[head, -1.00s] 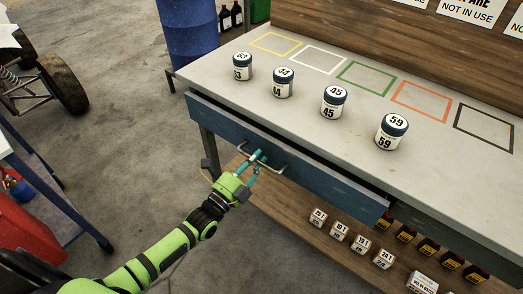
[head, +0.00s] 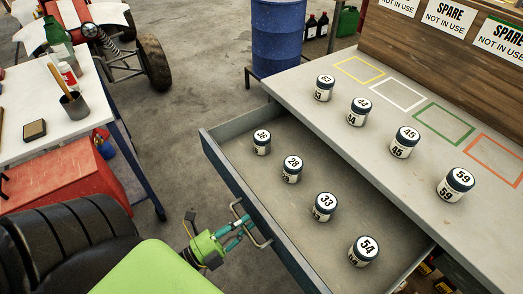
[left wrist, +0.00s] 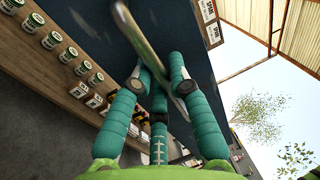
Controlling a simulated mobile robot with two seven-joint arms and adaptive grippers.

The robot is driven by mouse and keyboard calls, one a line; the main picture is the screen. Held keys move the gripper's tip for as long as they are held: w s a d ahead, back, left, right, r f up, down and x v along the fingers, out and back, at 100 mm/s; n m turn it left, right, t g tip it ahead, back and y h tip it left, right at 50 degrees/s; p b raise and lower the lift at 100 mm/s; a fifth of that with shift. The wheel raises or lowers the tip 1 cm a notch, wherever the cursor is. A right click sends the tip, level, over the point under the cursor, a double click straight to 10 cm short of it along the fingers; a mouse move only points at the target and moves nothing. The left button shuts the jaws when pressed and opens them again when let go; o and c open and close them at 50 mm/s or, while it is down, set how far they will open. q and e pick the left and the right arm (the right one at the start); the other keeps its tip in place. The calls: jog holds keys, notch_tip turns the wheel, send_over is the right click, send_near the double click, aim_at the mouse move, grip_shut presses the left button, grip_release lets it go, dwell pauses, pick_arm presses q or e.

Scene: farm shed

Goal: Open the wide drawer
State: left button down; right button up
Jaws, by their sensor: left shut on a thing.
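The wide drawer (head: 222,150) stands well out from the workbench in the head view, with its inside in plain sight. Several numbered jars stand upright in it: 36 (head: 262,142), 28 (head: 292,169), 33 (head: 323,207) and 54 (head: 364,251). My left gripper (head: 240,226) is shut on the drawer's metal bar handle (head: 262,240). In the left wrist view the teal fingers (left wrist: 160,88) close around the handle (left wrist: 146,42) in front of the dark drawer front (left wrist: 215,95). My right gripper is not in view.
Numbered jars such as 45 (head: 404,142) stand on the bench top (head: 330,110), near coloured outlines. A side table (head: 30,115), a red box (head: 65,180) and a tyre (head: 60,235) are at the left. A blue barrel (head: 278,40) stands behind.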

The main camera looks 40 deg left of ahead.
pick_arm(q)
jog(key=shift+r+v, duration=0.15)
jog(key=shift+v, duration=0.7)
jog(key=shift+r+v, duration=0.15)
jog(key=shift+v, duration=0.65)
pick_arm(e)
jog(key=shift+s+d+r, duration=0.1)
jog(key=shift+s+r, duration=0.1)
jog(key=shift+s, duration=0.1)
pick_arm(q)
jog(key=shift+s, duration=0.1)
jog(key=c, duration=1.1)
grip_release()
jog(key=shift+c, duration=0.2)
jog(key=v, duration=1.2)
